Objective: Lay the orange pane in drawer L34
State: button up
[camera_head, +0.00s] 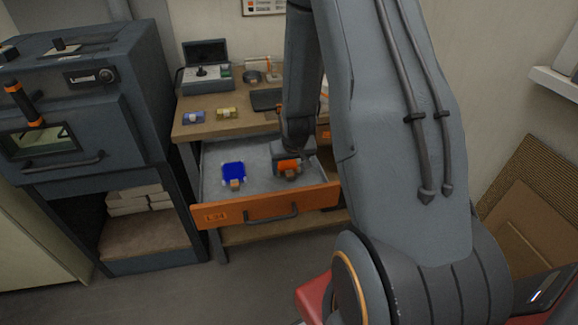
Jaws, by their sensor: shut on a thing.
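The open drawer (267,209), with an orange front and a grey handle, juts out below the workbench. My gripper (291,170) points down over the right part of the drawer and is shut on the orange pane (288,165). A tan block shows at the pane's front. My gripper hides much of the pane, and I cannot tell whether it touches the drawer floor.
On the workbench (205,126) stand a blue piece (194,117), a yellow piece (227,113) and a grey device with a dark screen (207,76). A dark furnace-like cabinet (75,115) stands close on the left. Bare drawer floor lies between the blue pane and my gripper.

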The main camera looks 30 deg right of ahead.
jog(key=shift+s+f, duration=0.1)
dwell(0.6)
jog(key=o, duration=1.1)
jog(key=shift+r+p, duration=2.5)
jog(key=shift+r, duration=1.05)
